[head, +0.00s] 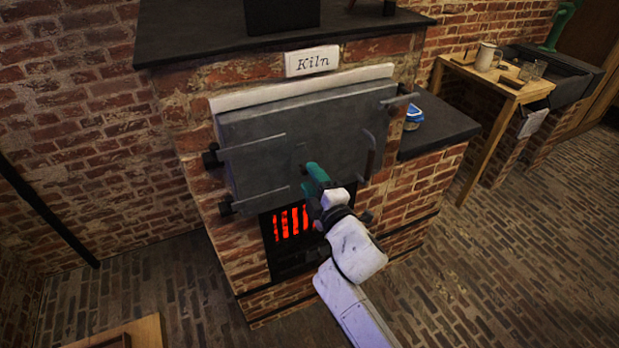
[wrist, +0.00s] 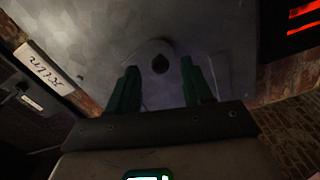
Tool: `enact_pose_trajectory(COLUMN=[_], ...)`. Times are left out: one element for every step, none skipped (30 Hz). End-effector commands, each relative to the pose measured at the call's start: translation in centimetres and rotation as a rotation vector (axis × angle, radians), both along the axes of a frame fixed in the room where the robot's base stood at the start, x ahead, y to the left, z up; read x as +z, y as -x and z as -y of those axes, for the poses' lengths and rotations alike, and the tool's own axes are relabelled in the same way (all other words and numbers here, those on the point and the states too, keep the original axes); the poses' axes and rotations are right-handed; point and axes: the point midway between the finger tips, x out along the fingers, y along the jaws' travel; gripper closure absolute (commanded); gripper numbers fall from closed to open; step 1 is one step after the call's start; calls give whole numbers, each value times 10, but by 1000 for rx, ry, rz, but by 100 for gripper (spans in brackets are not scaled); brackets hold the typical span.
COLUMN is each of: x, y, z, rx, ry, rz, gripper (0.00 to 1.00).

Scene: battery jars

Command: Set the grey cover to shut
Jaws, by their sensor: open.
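The grey cover (head: 265,135) is a flat metal door with strap hinges on its left, on the front of the brick kiln. It stands in front of a pale frame (head: 300,88); I cannot tell whether it is fully closed against it. A dark upright handle (head: 369,155) is near its right edge. My gripper (head: 305,170) is at the lower middle of the cover, green fingers towards it. In the wrist view my gripper (wrist: 160,68) is open and empty, facing the grey surface (wrist: 100,40) with a dark round spot (wrist: 160,64) between the fingertips. Contact is unclear.
A "Kiln" sign (head: 313,61) is above the cover, and a glowing red grate (head: 290,224) below it. A dark side ledge (head: 440,127) holds a blue item (head: 413,117). A wooden table (head: 505,83) stands at the right. The brick floor (head: 510,260) is clear at the right.

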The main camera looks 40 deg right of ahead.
Motion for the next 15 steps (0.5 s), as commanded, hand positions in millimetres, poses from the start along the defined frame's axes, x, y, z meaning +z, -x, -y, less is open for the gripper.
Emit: enact_pose_trajectory(x=[-2, -3, -3, -4, -3, -3, -4, -4, -4, -3, -3, -3, -3, -3, -2], y=[9, 15, 22, 28, 33, 41, 46, 51, 58, 62, 66, 71, 74, 77, 80], z=[-3, -5, -7, -9, -10, -12, -14, -15, -17, -18, -19, -21, -22, -23, -24], rx=[1, 1, 2, 1, 1, 2, 2, 1, 1, 0, 1, 1, 1, 1, 1], ry=[0, 0, 1, 0, 0, -1, -1, -1, -1, -1, 0, 0, 0, 0, 0], rz=[-2, -2, -2, -2, -2, -3, -3, -3, -3, -2, -2, -2, -2, -2, -2], gripper=[50, 50, 50, 50, 50, 50, 50, 50, 50, 50, 50, 50, 50, 50, 50])
